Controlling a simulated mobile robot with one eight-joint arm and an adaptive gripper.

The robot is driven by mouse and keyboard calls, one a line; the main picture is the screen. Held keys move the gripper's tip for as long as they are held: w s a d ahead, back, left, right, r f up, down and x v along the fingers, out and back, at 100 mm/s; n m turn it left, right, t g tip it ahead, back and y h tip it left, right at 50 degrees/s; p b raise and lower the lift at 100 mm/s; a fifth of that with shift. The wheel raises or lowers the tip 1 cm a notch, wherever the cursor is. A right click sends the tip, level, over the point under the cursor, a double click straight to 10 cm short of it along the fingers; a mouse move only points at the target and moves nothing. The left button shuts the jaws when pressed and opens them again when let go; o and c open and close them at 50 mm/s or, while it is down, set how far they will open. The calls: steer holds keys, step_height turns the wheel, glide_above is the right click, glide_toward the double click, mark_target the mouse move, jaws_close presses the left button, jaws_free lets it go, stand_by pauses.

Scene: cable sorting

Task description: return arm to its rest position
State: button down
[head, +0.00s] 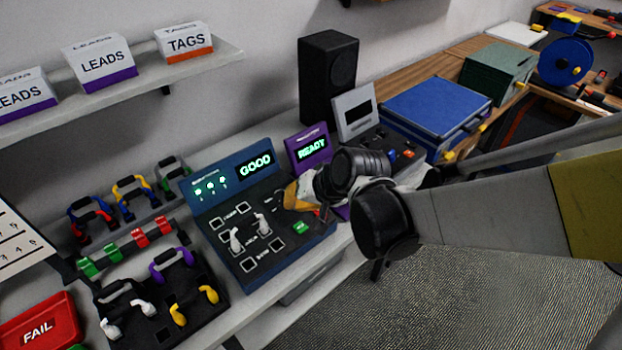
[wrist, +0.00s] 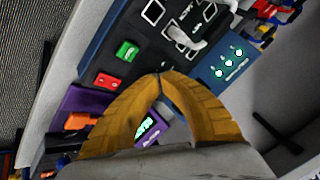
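My gripper (head: 292,196), with yellow fingers, hangs above the right end of the blue tester (head: 196,195), at the end of my arm reaching in from the right. In the wrist view, the fingertips of my gripper (wrist: 160,75) meet, and nothing is held at them. A gap between the curved fingers shows part of the purple READY device below. The tester's screen (head: 255,164) reads GOOD, and a white-ended lead (head: 236,240) sits on its panel. The same lead (wrist: 187,42) shows near the top of the wrist view, apart from the fingers.
A green button (head: 300,227) is on the tester. The purple READY device (head: 312,148), a black speaker (head: 328,78) and a blue case (head: 436,112) stand behind or right. Racked leads (head: 160,300) and a red FAIL tray (head: 38,325) are left. The floor in front is clear.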

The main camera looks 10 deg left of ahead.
steer(key=shift+d, duration=0.1)
steer(key=s+d+r+t+h, duration=0.1)
steer(key=s+d+r+h, duration=0.1)
steer(key=d, duration=0.8)
steer(key=s+d+r+m+t+h, duration=0.1)
steer(key=s+d+r, duration=0.3)
steer(key=d, duration=0.6)
steer(key=s+d+r+m+t+h, duration=0.1)
steer(key=s+d+r+h, duration=0.2)
steer(key=s+d, duration=0.3)
steer(key=d, duration=0.4)
steer(key=shift+d+r, duration=0.15)
steer(key=shift+r, duration=0.1)
